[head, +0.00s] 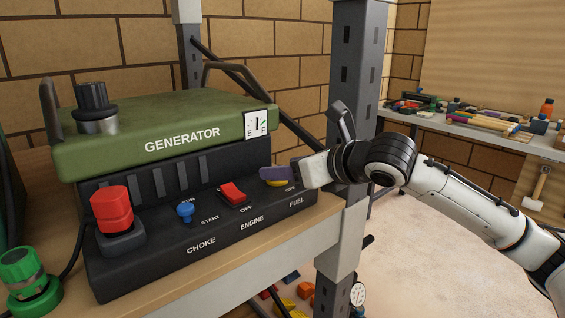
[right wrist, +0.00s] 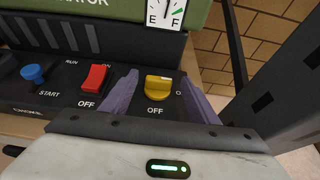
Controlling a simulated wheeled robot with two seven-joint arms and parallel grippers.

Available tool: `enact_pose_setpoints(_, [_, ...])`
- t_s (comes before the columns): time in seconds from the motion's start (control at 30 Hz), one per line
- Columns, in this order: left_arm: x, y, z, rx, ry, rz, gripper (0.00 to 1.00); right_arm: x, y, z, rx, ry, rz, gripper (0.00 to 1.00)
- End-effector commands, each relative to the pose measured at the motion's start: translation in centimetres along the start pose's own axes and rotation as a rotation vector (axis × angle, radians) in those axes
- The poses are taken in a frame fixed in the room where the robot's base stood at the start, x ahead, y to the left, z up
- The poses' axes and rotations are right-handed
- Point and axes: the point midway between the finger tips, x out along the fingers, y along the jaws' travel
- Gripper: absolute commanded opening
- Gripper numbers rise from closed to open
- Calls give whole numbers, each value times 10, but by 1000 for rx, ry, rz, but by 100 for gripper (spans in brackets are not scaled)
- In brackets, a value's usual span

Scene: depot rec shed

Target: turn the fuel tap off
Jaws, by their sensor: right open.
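The fuel tap is a yellow knob (right wrist: 158,84) on the generator's black front panel, above the word OFF in the right wrist view. Its bar lies crosswise, left to right; a partly hidden letter O shows to its right. In the head view the tap (head: 280,183) is partly covered by my gripper. My right gripper (head: 276,173) is open, with one purple finger on each side of the tap; I cannot tell whether they touch it. The generator (head: 180,125) has a green tank top and stands on a wooden shelf. My left gripper is not in view.
Left of the tap are a red engine switch (head: 233,193), a blue choke knob (head: 185,209) and a red button (head: 113,210). A grey shelf post (head: 350,90) stands close beside my right gripper. A cluttered bench (head: 490,135) is at the back right.

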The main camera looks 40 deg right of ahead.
Motion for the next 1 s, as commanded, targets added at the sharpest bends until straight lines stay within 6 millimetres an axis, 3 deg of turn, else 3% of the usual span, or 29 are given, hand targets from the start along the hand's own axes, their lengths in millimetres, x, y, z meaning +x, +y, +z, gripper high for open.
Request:
enact_pose_setpoints(0.2, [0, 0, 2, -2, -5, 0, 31, 12, 1, 0, -1, 1, 1, 55])
enact_pose_setpoints(0.47, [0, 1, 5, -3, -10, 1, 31, 14, 1, -1, -3, 2, 0, 55])
enact_pose_setpoints(0.73, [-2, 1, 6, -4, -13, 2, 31, 13, 1, -1, -3, 2, 1, 14])
enact_pose_setpoints(1.0, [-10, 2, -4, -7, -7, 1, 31, 12, 2, 2, 6, 3, -22, 14])
